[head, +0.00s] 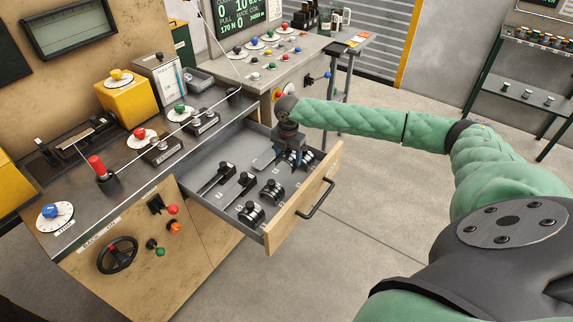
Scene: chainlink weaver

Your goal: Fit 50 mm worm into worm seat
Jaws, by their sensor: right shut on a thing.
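My right gripper (293,160) reaches down into the far right part of the open drawer (219,153). It is shut on a dark part that the gripper mostly hides, so I cannot tell which size it is. Several round dark ribbed parts lie in the drawer, including one at the front (250,213) and one behind it (272,190). Flat dark pieces with knobs (238,187) lie to their left. I cannot make out the worm seat for certain. My left gripper is not in view.
The drawer's wooden front (303,198) has a dark handle (318,200). The bench (130,185) to the left carries knobs, a red lever (97,167) and a yellow box (127,97). A handwheel (117,255) is on its front. The floor to the right is clear.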

